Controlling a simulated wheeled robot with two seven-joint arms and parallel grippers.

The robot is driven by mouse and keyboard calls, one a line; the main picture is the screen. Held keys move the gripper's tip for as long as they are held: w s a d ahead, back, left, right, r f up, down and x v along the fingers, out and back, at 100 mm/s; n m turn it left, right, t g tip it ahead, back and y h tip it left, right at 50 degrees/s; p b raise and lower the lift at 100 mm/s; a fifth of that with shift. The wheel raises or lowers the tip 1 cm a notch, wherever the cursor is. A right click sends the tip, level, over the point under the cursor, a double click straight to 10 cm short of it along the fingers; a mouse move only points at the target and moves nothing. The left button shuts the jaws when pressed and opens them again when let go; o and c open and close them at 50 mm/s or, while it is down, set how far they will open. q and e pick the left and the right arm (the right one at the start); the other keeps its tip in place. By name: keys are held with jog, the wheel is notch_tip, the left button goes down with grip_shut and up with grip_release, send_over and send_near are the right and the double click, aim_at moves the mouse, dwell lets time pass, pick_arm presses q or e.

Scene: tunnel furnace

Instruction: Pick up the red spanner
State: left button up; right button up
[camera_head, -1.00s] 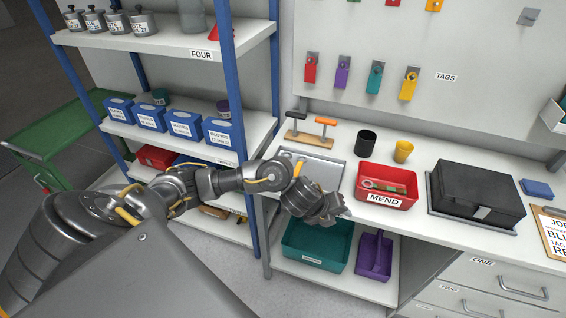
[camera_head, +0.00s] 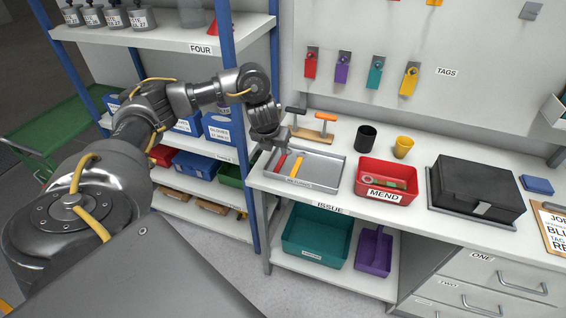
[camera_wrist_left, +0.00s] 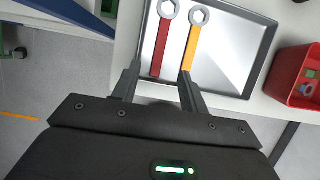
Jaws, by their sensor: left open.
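The red spanner (camera_head: 281,162) lies in a shallow grey metal tray (camera_head: 328,173) on the bench, left of a yellow spanner (camera_head: 298,167). In the left wrist view the red spanner (camera_wrist_left: 161,50) lies lengthwise, its ring end away from me, with the yellow spanner (camera_wrist_left: 192,45) close on its right. My left gripper (camera_head: 284,146) is over the tray's left part. In the left wrist view its fingers (camera_wrist_left: 160,72) are open and empty; the red spanner's near end appears between them, and the right fingertip overlaps the yellow spanner's near end. My right gripper is out of view.
A red MEND bin (camera_head: 388,198) with small items stands right of the tray. Behind the tray is a wooden rack (camera_head: 311,133) with handled tools. A black cup (camera_head: 366,138) and a yellow cup (camera_head: 403,148) stand behind the bin. A blue shelf post (camera_head: 248,170) rises at the bench's left.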

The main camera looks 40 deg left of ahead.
aim_at(280, 163)
pick_arm(q)
jog(key=b+x, duration=0.1)
jog(key=x, duration=0.3)
jog(key=shift+f, duration=0.15)
jog(key=shift+f, duration=0.15)
jog(key=x, duration=0.5)
jog(key=shift+p, duration=0.4)
jog(key=shift+d, duration=0.1)
jog(key=shift+c, duration=0.4)
grip_shut()
